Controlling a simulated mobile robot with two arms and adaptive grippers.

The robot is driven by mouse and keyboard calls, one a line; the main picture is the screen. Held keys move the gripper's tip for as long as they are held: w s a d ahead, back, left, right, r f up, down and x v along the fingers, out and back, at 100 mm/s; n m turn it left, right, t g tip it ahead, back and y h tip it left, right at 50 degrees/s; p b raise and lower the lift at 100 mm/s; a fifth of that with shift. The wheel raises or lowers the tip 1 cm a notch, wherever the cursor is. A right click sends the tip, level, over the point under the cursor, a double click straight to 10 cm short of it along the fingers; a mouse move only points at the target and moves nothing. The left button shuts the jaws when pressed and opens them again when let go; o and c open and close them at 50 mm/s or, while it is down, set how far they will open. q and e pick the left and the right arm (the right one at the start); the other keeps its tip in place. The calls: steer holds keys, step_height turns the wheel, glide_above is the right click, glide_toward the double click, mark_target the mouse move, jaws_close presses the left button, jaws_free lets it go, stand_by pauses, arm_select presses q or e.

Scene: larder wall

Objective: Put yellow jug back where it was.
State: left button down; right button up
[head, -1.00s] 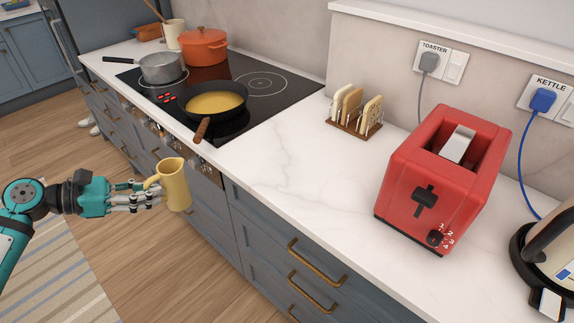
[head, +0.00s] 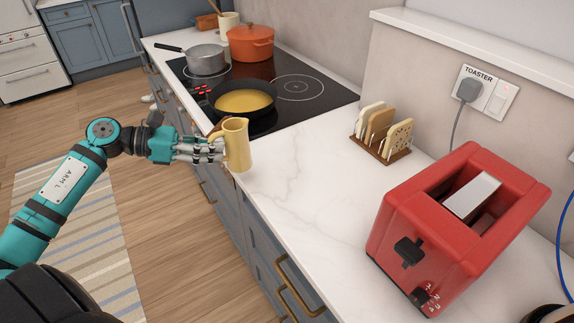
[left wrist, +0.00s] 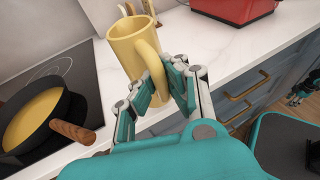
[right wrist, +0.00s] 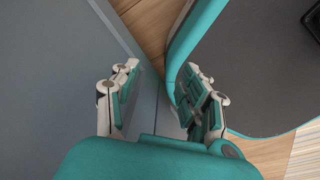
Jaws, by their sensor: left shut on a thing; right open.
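The yellow jug (head: 237,146) is upright in my left gripper (head: 219,150), which is shut on its handle. In the head view the jug shows at the front edge of the white counter (head: 300,200), just right of the hob. I cannot tell whether its base touches the counter. In the left wrist view the jug (left wrist: 130,50) stands beyond the fingers (left wrist: 163,85), its handle between them. My right gripper (right wrist: 165,95) is open and empty, low down by a grey-blue surface and the wooden floor.
A frying pan (head: 243,100) with yellow contents, a grey saucepan (head: 204,60) and an orange pot (head: 250,43) stand on the black hob (head: 318,92). A toast rack (head: 383,133) and red toaster (head: 458,225) stand on the counter. The marble between jug and toaster is clear.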

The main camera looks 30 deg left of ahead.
arm_select(q)
steer(key=p+x, duration=0.1)
steer(key=x, duration=0.3)
steer(key=s+d+p+x, duration=0.1)
steer(key=p+x, duration=0.1)
steer(key=x, duration=0.2)
steer(key=s+p+x, duration=0.1)
steer(key=p+x, duration=0.1)
steer(key=x, duration=0.2)
steer(key=shift+w+d+f, duration=0.15)
steer(key=shift+d+f, duration=0.05)
steer(key=shift+d, duration=0.3)
steer(key=shift+f, duration=0.4)
arm_select(e)
steer(key=r, duration=0.5)
steer(key=shift+s+a+r, duration=0.25)
steer(key=shift+s+r, duration=0.1)
steer(key=shift+s, duration=0.05)
arm_select(q)
steer(key=shift+f, duration=0.15)
steer(key=c, duration=1.4)
jaws_free()
steer(key=shift+c, duration=0.2)
arm_select(e)
steer(key=shift+a+f, duration=0.15)
steer(key=shift+a, duration=0.4)
